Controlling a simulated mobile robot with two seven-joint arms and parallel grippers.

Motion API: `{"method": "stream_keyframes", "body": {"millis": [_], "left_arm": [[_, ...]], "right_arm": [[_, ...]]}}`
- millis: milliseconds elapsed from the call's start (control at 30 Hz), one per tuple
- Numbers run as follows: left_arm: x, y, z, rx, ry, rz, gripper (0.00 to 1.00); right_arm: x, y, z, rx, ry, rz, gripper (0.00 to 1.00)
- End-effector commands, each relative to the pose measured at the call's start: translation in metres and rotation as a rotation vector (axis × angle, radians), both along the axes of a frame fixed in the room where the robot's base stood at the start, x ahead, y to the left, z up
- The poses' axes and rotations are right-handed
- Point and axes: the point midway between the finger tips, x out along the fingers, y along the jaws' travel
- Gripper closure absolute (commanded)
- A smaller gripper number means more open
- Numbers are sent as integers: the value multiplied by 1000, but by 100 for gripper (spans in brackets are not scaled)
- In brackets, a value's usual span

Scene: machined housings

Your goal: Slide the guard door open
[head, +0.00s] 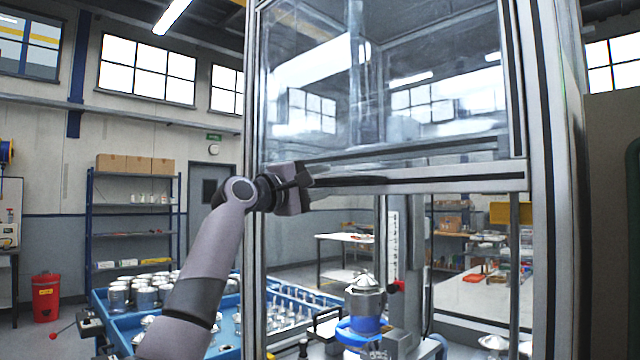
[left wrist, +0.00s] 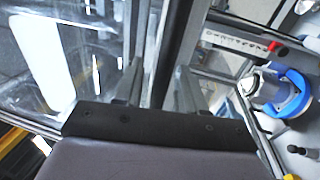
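The guard door (head: 400,95) is a clear panel in a grey metal frame, standing raised in the upper part of the machine enclosure. The space below its bottom rail (head: 460,181) is clear of glass. A dark handle bar (head: 350,181) runs along that rail. My left gripper (head: 303,180) is at the left end of the bar. In the left wrist view its two fingers (left wrist: 158,88) stand on either side of the dark bar (left wrist: 180,45), partly closed around it; the exact contact is hard to see. My right gripper is not in view.
Inside the enclosure, below the door, a metal housing (head: 365,298) sits in a blue holder (head: 362,330). A red button (head: 397,286) is beside it. Upright frame posts (head: 256,220) flank the opening. A blue tray (head: 120,330) of metal parts stands at left.

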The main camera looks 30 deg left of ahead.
Motion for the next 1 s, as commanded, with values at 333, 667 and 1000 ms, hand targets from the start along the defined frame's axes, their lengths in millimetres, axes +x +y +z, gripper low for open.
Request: {"method": "stream_keyframes", "body": {"millis": [333,667,1000], "left_arm": [[-6,2,-4,1,1,0,60],[-43,16,-13,1,-2,1,60],[-66,24,-14,0,0,1,60]], "right_arm": [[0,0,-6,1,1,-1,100],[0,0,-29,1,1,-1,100],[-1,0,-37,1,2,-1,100]]}}
